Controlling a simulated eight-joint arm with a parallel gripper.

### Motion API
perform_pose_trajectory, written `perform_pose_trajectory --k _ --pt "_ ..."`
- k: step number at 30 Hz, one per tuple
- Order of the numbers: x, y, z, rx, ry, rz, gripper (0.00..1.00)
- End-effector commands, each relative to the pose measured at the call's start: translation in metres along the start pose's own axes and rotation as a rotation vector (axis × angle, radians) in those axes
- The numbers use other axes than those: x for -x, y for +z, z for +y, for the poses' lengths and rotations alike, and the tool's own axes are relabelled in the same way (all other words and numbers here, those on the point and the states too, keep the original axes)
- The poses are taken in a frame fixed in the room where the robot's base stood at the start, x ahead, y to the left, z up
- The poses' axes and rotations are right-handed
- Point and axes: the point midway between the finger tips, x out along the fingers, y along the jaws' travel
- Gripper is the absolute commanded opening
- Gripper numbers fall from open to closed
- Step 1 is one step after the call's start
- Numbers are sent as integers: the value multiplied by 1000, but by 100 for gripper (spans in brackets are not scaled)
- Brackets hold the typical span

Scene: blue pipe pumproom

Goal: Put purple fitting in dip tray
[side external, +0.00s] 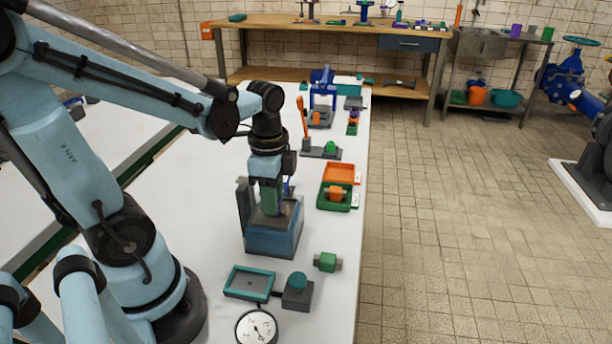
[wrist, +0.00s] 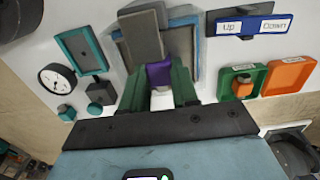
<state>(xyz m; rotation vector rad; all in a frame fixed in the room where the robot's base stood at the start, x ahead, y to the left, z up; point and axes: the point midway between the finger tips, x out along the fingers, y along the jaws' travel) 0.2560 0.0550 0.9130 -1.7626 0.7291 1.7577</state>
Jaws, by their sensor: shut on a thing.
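The purple fitting (wrist: 159,74) is between the green fingers of my gripper (wrist: 160,92) in the wrist view. My gripper (side external: 269,203) is shut on it. In the side view my gripper points down at a blue box (side external: 270,241) with grey upright plates, and the fingers hide most of the fitting. In the wrist view the blue-rimmed box (wrist: 196,42) lies just beyond the fitting. A shallow teal-rimmed grey tray (side external: 250,283) lies empty in front of it, also seen in the wrist view (wrist: 81,51). I cannot tell which of these is the dip tray.
A dial gauge (side external: 257,328) and a dark block with a teal knob (side external: 297,289) stand near the teal-rimmed tray. A green fitting (side external: 327,262) lies right of the box. A green tray (side external: 334,205) holds an orange fitting; an orange tray (side external: 341,174) is behind. An orange lever (side external: 303,119) stands farther back.

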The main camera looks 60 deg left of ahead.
Motion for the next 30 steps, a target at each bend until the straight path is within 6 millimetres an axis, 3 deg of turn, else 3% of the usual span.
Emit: perform_pose_trajectory --k 1,2,7,20,30 --pt "-2 0 0 0 0 0 0" --pt "-2 0 0 0 0 0 31" --pt "-2 0 0 0 0 0 55" --pt "5 0 0 0 0 0 55" --pt "46 0 0 0 0 0 55"
